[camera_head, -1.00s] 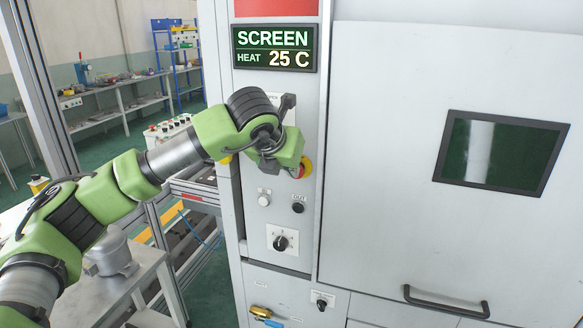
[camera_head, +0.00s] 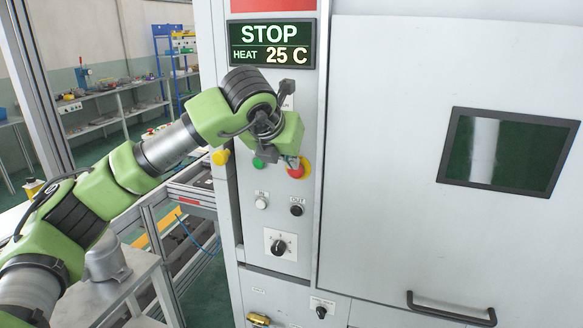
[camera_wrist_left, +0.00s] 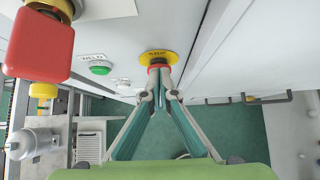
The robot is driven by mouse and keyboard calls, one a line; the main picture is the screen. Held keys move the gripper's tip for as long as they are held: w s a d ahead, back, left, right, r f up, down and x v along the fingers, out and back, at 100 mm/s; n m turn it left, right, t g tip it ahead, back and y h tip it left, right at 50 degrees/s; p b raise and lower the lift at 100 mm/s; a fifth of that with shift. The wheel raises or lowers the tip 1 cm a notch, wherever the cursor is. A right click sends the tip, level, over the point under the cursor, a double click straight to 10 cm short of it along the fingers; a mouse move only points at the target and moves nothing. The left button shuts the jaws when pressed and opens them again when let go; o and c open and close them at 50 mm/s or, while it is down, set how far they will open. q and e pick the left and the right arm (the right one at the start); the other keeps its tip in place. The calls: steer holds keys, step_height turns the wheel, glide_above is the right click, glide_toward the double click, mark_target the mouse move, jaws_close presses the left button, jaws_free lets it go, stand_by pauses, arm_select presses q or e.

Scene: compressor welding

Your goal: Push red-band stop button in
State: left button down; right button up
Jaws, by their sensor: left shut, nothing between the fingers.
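The red stop button (camera_head: 298,170) with its yellow ring is on the machine's front panel, partly covered by my left gripper in the head view. In the wrist view its yellow disc (camera_wrist_left: 158,56) shows, with a thin red part just in front of my fingertips. My left gripper (camera_wrist_left: 160,72) is shut and empty, its fingertips together at the red part. They look to be touching it or very close; I cannot tell how far the button is in. The screen (camera_head: 272,44) reads STOP and HEAT 25 C. My right gripper is not in view.
A green button (camera_wrist_left: 100,68) and a yellow one (camera_head: 220,157) sit left of the stop button. Below are a white button (camera_head: 261,203), a black button (camera_head: 297,209) and a knob (camera_head: 278,248). A red block (camera_wrist_left: 38,45) is large at the wrist view's upper left.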

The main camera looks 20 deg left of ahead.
arm_select(q)
steer(key=v, duration=1)
steer(key=shift+s, duration=0.5)
steer(key=shift+s, duration=0.1)
steer(key=shift+f, duration=0.1)
